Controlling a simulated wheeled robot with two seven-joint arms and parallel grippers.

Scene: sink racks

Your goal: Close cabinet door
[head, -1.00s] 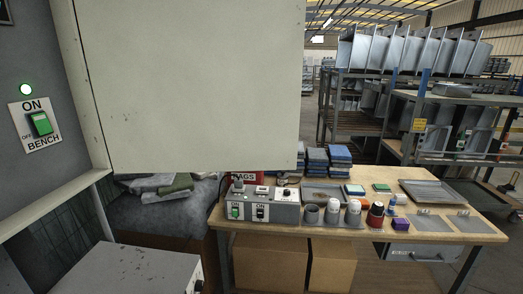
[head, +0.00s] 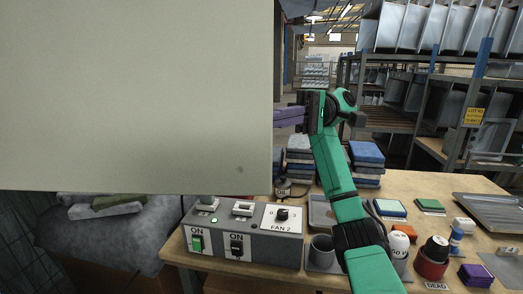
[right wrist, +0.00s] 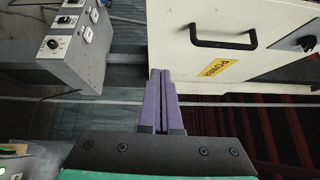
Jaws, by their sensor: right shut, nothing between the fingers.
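The cabinet door (head: 130,95) is a large pale panel filling the upper left of the head view, standing open with its right edge free. My right gripper (head: 279,118) has purple fingers pointing left at that edge. Their tips meet or pass behind the edge; I cannot tell whether they touch it. In the right wrist view the gripper's fingers (right wrist: 160,75) are together and empty. That view also shows a cream panel (right wrist: 285,55) with a black handle (right wrist: 223,34) and a yellow label; I cannot tell whether it is the same door. My left gripper is not in view.
The workbench (head: 183,259) below holds a switch box (head: 255,247), cups, stacked blue pads (head: 367,165) and trays. Grey sacks (head: 110,235) lie under the door. Metal racks (head: 400,100) stand behind.

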